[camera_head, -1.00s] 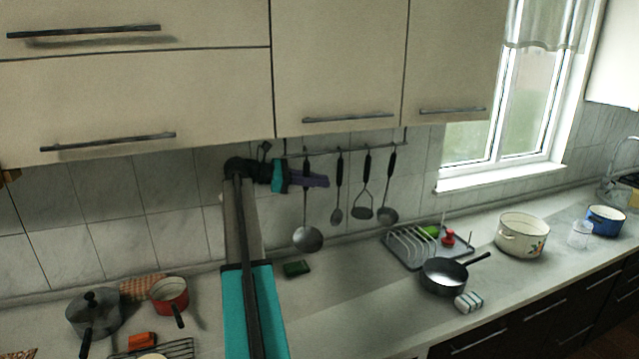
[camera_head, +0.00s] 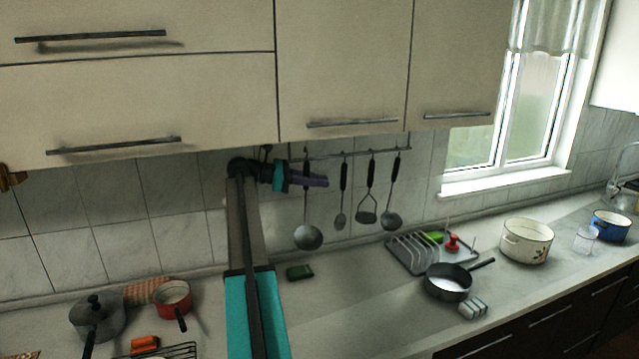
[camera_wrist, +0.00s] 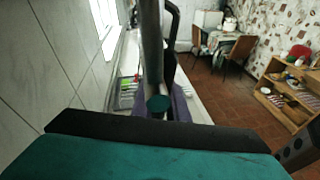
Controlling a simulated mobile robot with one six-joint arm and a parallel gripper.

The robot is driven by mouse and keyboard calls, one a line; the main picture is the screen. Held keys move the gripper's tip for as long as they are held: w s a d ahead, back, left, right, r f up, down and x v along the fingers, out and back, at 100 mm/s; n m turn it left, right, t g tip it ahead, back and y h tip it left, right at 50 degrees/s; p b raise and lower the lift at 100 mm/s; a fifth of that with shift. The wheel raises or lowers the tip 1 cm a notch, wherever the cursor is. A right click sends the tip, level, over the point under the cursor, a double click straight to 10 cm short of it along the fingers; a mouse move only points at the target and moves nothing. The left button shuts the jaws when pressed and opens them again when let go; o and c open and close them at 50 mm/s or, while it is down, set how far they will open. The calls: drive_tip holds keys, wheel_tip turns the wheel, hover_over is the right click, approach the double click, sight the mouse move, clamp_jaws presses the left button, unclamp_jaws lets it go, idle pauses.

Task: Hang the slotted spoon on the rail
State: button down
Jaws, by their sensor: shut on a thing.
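My gripper (camera_head: 316,180), with purple fingers, is just below the rail (camera_head: 330,154) at its left end. It is shut on the handle of a round-headed grey utensil, the slotted spoon (camera_head: 308,236). The spoon hangs upright, head down, in front of the tiled wall. Its handle top is close to the rail; I cannot tell whether it is hooked on. Slots are too small to make out. In the wrist view, the purple fingers (camera_wrist: 180,105) show beyond the teal gripper body, with a dark upright bar and a black loop above them.
A spoon (camera_head: 341,221), a masher (camera_head: 367,216) and a ladle (camera_head: 391,220) hang to the right. Cupboards (camera_head: 340,70) overhang the rail closely.

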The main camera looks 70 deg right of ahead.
drive_tip(key=shift+w+d+f, duration=0.25)
drive_tip(key=shift+f, duration=0.3)
drive_tip(key=shift+w+d+f, duration=0.2)
drive_tip(key=shift+f, duration=0.4)
drive_tip(key=c, duration=1.7)
unclamp_jaws()
drive_tip(key=shift+o, duration=0.2)
drive_tip(key=b+v, duration=0.5)
drive_tip(key=v, duration=0.8)
drive_tip(key=shift+w+a+b, duration=0.15)
drive_tip(key=shift+w+b, duration=0.15)
drive_tip(key=shift+w, duration=0.05)
